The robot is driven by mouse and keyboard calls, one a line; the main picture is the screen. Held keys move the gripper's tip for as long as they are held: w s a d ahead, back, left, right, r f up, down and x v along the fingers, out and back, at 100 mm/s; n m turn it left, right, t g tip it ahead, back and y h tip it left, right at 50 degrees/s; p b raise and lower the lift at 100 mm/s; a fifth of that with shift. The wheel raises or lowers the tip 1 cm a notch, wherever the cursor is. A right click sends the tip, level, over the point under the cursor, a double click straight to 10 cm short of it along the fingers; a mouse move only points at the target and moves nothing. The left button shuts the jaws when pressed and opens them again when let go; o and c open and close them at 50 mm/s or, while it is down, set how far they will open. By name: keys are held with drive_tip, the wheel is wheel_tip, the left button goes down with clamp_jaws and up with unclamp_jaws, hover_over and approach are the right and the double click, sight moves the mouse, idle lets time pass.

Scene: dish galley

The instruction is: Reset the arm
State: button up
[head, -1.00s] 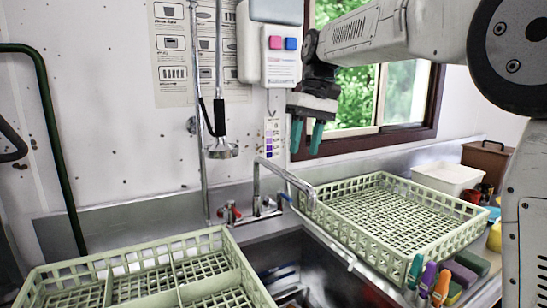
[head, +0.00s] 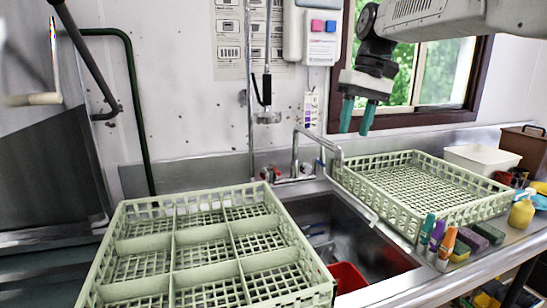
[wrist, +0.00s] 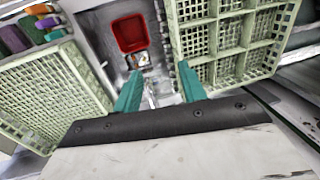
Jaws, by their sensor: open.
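My gripper (head: 357,116) hangs high in front of the window in the head view, with its two teal fingers pointing down and apart. Nothing is between them. In the wrist view my gripper (wrist: 160,92) is open and empty above the sink, with a green rack on each side. My arm reaches in from the upper right of the head view, clear of the counter and racks.
A divided green rack (head: 174,238) stands left of the sink (head: 365,240), and an undivided one (head: 422,215) stands to its right. A red container (head: 346,277) is in the sink. A faucet (head: 318,140) arches over it. Several bottles and sponges (head: 487,233) line the right counter.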

drive_tip(key=s+d+f+m, duration=0.1)
drive_tip(key=s+f, duration=0.4)
drive_tip(key=s, duration=0.6)
drive_tip(key=s+d+f+m+t+h, duration=0.1)
drive_tip(key=s+d+f, duration=0.3)
drive_tip(key=s, duration=0.8)
drive_tip(key=s+d+f+m+t+h, duration=0.1)
drive_tip(key=s+d+f, duration=0.2)
drive_tip(key=s+f, duration=0.5)
drive_tip(key=s, duration=0.3)
drive_tip(key=shift+s+d+m, duration=0.15)
drive_tip(key=shift+s+m, duration=0.1)
drive_tip(key=shift+m, duration=0.15)
drive_tip(key=shift+f, duration=0.1)
